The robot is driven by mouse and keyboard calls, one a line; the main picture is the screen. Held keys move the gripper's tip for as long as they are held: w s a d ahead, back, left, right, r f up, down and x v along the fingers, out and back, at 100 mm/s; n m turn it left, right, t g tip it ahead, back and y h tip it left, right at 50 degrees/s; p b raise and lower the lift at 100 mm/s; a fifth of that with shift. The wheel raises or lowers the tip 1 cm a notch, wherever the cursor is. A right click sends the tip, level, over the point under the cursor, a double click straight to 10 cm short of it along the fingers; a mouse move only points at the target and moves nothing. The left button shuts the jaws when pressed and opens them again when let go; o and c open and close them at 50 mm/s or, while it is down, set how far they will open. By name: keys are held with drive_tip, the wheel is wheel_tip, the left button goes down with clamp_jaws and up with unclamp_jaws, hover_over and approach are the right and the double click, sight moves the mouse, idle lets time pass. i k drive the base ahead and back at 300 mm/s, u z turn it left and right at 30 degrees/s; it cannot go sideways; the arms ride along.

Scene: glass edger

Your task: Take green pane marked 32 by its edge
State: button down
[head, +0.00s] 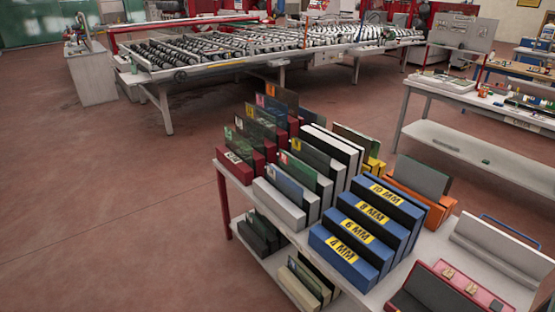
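Several small panes with coloured tags stand upright in slotted racks on a white table (237,186). Their numbers are too small to read, so I cannot tell which pane is marked 32. A dark greenish pane (241,145) with a green tag stands at the left front, in a dark red rack (238,164). Another greenish pane (357,138) stands at the back right, by a yellow rack (376,165); I see no readable mark on it. My gripper is not in view.
Blue blocks (348,262) labelled 4 MM to 10 MM stand mid-table. An orange rack (447,203) holds a grey pane (421,177). A red case (446,290) lies at the right front. A long roller machine (250,50) stands behind. The floor at left is clear.

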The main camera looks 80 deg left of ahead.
sight(303, 175)
drive_tip(key=u, duration=1.15)
drive_tip(key=k, duration=1.15)
drive_tip(key=u, duration=1.4)
drive_tip(key=i, duration=1)
drive_tip(key=z, duration=0.05)
